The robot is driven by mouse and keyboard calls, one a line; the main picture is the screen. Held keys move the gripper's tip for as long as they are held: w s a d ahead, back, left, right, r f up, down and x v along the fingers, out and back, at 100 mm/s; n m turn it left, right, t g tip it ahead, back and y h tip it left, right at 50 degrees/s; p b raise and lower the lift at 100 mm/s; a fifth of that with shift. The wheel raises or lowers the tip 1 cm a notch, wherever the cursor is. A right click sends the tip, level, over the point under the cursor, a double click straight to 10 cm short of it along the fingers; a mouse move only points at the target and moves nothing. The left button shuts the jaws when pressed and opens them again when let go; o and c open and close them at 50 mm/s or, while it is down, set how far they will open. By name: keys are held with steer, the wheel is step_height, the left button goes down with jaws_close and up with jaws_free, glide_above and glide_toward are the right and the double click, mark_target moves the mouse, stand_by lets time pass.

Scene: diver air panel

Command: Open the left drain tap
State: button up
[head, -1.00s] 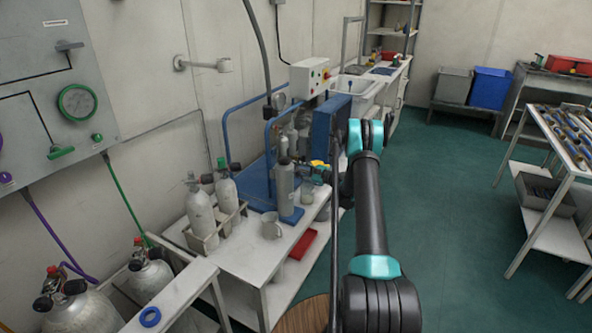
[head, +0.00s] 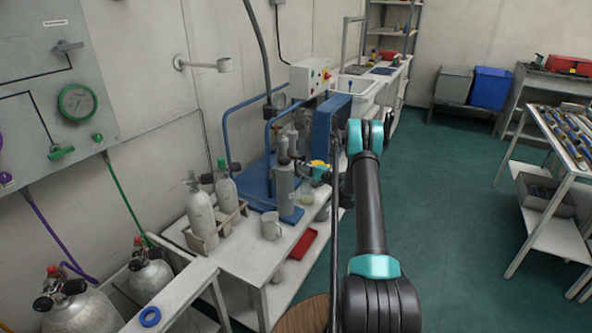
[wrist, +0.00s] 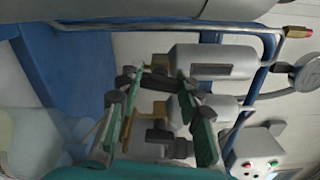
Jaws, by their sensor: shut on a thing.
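The blue-framed compressor (head: 262,178) stands on the white bench, with grey filter cylinders (head: 284,188) at its front; they also show in the wrist view (wrist: 212,63). My gripper (head: 314,168) is small and partly hidden beside these cylinders in the head view.
A beaker (head: 307,192) stands close below my gripper. A metal jug (head: 271,226), two cylinders in a rack (head: 232,222) and a red tray (head: 303,243) are nearby. A red-tipped pipe (wrist: 298,32) runs close in the wrist view.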

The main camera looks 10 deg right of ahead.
steer(key=shift+s+n, duration=0.1)
steer(key=shift+n, duration=0.2)
steer(key=o, duration=1.2)
steer(key=shift+d, duration=0.1)
steer(key=v, duration=1.2)
